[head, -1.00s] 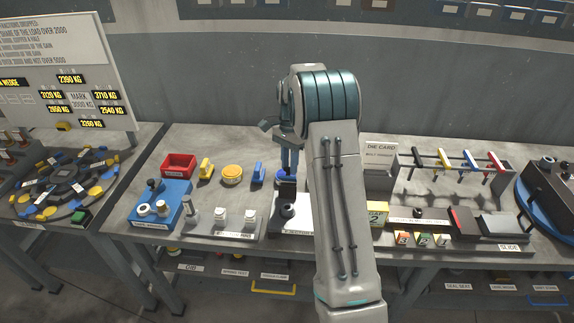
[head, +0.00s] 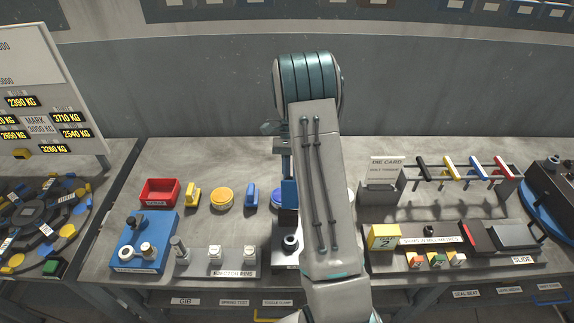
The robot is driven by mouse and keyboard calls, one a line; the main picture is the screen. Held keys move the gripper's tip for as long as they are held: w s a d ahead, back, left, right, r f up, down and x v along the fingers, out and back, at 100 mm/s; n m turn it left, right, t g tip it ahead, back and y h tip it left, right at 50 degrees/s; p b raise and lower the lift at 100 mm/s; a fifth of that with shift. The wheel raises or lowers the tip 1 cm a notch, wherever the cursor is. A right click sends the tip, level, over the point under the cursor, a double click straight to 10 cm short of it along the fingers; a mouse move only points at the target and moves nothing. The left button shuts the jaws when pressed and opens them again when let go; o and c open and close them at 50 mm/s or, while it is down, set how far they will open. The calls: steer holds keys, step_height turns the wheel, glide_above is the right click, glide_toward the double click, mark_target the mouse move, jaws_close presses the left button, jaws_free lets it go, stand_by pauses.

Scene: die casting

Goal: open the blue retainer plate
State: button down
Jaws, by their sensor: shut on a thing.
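My gripper (head: 289,195) points down over the middle of the bench, behind a dark block with a round black-rimmed socket (head: 291,242). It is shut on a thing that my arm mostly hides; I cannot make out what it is. A blue plate (head: 160,230) carrying a black knob and pale round posts lies on the bench to the left, apart from my gripper. I cannot tell whether this is the retainer plate. A blue round piece (head: 276,198) shows partly beside my gripper, with an upright blue piece (head: 251,197) left of it.
A red bin (head: 160,192), a yellow upright piece (head: 192,195) and a yellow disc (head: 222,198) stand on the left. Ejector pins (head: 215,254) stand near the front edge. A rack of coloured handles (head: 455,172) and a card stand (head: 387,165) are right of my arm.

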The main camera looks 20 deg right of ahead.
steer(key=shift+a+f, duration=0.45)
steer(key=shift+f, duration=0.2)
steer(key=c, duration=1.5)
jaws_free()
steer(key=shift+o, duration=0.2)
steer(key=b+v, duration=0.2)
steer(key=v, duration=1.2)
steer(key=shift+w+d+r, duration=0.15)
steer(key=shift+w+d, duration=0.1)
